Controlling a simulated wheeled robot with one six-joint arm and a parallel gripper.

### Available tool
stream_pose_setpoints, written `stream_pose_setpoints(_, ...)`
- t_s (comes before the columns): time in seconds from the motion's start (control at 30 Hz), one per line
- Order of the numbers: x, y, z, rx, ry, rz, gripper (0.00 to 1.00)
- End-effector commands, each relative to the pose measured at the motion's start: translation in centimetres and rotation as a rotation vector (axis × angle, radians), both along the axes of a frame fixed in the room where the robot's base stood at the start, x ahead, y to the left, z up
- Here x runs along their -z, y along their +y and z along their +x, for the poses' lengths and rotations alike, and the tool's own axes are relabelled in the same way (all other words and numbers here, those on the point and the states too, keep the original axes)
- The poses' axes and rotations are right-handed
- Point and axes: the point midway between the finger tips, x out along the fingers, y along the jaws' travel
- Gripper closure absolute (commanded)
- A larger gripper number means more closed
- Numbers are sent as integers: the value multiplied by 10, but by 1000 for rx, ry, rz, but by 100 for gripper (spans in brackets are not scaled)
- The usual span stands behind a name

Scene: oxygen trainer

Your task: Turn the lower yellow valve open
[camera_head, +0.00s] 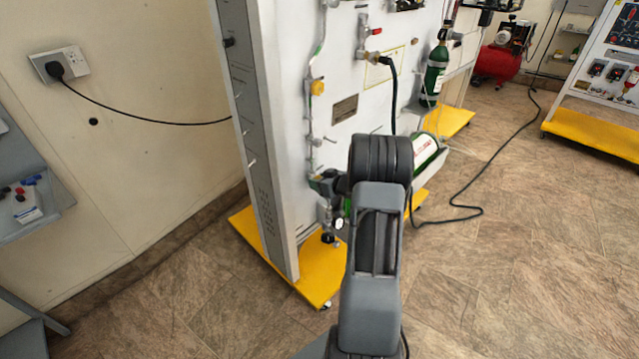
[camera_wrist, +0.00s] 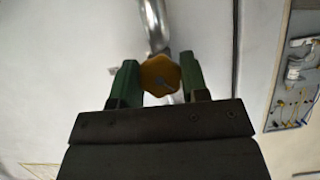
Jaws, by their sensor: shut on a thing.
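A yellow lobed valve knob (camera_wrist: 160,75) sits between the two green fingers of my gripper (camera_wrist: 158,82) in the wrist view. The fingers are shut on its sides, and a bent metal pipe (camera_wrist: 155,25) runs up behind it. In the head view my gripper (camera_head: 324,183) is at the lower pipework on the white panel's left side, partly covered by my arm. The held knob cannot be made out there. Another yellow knob (camera_head: 317,87) shows higher on the same pipe line, clear of my gripper. How far the held knob is turned cannot be told.
The white panel (camera_head: 345,107) stands on a yellow base (camera_head: 318,288). A small gauge (camera_head: 338,223) hangs below my gripper. Green cylinders, one upright (camera_head: 435,72) and one lying (camera_head: 425,150), are to the right. A black hose (camera_head: 392,95) hangs on the panel. The right floor is mostly clear.

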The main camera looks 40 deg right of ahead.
Motion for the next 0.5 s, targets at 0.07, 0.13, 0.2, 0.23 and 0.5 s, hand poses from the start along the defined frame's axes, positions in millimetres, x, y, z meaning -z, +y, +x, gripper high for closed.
stream_pose_setpoints(0.07, 2, 0, 0, 0, -10, -50, 83)
stream_pose_setpoints(0.13, 2, 0, 0, 0, -16, -92, 83)
stream_pose_setpoints(0.2, 2, 0, 0, 0, -23, -129, 83)
stream_pose_setpoints(0.23, 2, 0, 0, 0, -27, -142, 83)
stream_pose_setpoints(0.5, 1, 0, 0, 0, -41, -226, 83)
